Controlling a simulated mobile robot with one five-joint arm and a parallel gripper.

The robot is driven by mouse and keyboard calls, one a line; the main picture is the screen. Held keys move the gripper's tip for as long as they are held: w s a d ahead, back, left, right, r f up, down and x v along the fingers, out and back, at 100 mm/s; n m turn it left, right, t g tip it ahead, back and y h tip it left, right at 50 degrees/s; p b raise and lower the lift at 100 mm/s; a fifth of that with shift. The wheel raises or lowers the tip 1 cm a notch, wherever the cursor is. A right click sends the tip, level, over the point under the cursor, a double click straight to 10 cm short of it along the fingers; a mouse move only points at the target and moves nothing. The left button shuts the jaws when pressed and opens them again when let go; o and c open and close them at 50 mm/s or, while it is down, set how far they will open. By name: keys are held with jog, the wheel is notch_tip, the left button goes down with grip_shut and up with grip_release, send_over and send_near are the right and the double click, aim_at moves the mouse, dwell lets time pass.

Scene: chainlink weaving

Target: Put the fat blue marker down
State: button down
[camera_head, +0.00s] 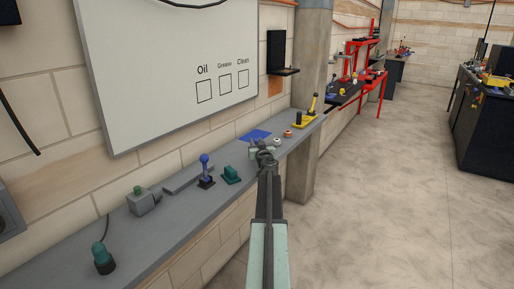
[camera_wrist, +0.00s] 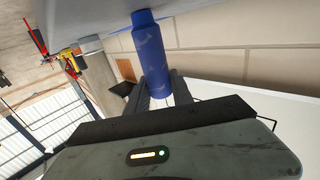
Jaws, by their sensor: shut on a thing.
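The fat blue marker (camera_wrist: 153,50) shows in the wrist view between the fingers of my gripper (camera_wrist: 168,92), which is shut on it. Its free end points up in that picture, toward the grey bench top (camera_wrist: 85,15). I cannot tell whether that end touches the bench. In the head view my gripper (camera_head: 263,150) is over the grey bench (camera_head: 155,235), just in front of a flat blue patch (camera_head: 256,134). The marker cannot be made out there, as my gripper and arm hide that spot.
On the bench, left of my gripper, are a green block (camera_head: 231,174), a blue-handled lever (camera_head: 205,170) and a grey box with a green button (camera_head: 142,201). Two small round pieces (camera_head: 283,137) and a yellow lever unit (camera_head: 305,117) lie to the right. A whiteboard (camera_head: 170,70) hangs behind.

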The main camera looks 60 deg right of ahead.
jog(key=shift+f, duration=0.1)
jog(key=c, duration=1.1)
grip_release()
jog(key=shift+r, duration=0.25)
jog(key=v, duration=1.2)
